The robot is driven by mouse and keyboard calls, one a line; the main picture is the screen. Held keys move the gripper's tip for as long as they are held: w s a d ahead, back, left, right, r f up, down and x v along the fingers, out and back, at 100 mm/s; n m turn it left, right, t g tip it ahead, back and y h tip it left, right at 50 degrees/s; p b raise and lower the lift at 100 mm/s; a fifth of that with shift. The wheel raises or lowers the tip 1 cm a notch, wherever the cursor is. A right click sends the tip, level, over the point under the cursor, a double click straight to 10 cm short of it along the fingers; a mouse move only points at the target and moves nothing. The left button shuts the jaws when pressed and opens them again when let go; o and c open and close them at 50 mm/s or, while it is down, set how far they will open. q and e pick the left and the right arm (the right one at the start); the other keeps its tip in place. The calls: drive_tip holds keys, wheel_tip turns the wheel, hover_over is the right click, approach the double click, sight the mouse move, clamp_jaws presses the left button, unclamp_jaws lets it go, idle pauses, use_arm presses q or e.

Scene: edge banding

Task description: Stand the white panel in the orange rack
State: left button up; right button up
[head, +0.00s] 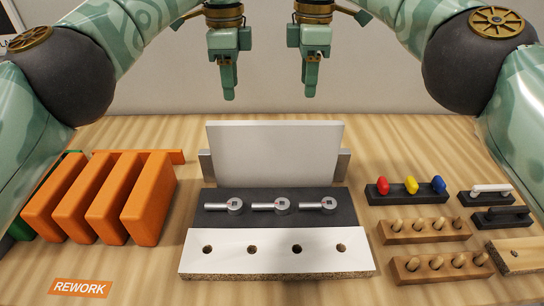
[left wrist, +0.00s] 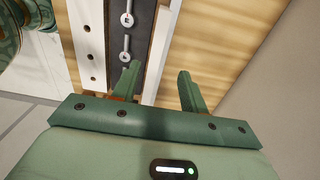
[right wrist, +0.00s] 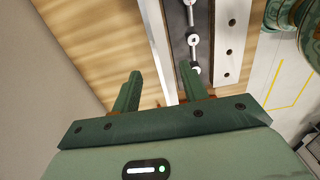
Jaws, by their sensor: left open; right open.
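The white panel (head: 275,152) stands upright at the middle of the table, between two grey metal brackets (head: 342,166). The orange rack (head: 93,200) stands at the left, with several upright slabs and gaps between them; I see no panel in it. My left gripper (head: 228,92) is open and empty, above and behind the panel's left part. My right gripper (head: 309,90) is open and empty, above and behind the panel's right part. The panel's edge also shows in the left wrist view (left wrist: 158,50) and the right wrist view (right wrist: 160,50). Neither gripper touches it in the head view.
A dark strip with several metal cams (head: 275,206) and a white drilled board (head: 277,250) lie before the panel. At the right are colored knobs (head: 410,186), wooden dowel blocks (head: 424,230) and handles (head: 492,190). A REWORK label (head: 80,288) lies front left.

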sight(239, 137)
use_arm(q)
drive_tip(key=f, duration=0.2)
drive_tip(key=shift+s+d+f, duration=0.35)
drive_tip(key=shift+s+d, duration=0.05)
use_arm(e)
drive_tip(key=f, duration=0.1)
drive_tip(key=d+f, duration=0.1)
drive_tip(key=shift+s+f, duration=0.35)
drive_tip(key=shift+s, duration=0.05)
use_arm(q)
wheel_tip(239, 137, down, 10)
drive_tip(key=shift+w+f, duration=0.1)
drive_tip(key=shift+f, duration=0.05)
use_arm(e)
wheel_tip(239, 137, down, 10)
drive_tip(key=shift+w+f, duration=0.1)
drive_tip(key=shift+f, duration=0.05)
use_arm(q)
drive_tip(key=shift+f, duration=0.5)
use_arm(e)
drive_tip(key=shift+a+f, duration=0.15)
drive_tip(key=shift+f, duration=0.35)
use_arm(q)
clamp_jaws()
use_arm(e)
clamp_jaws()
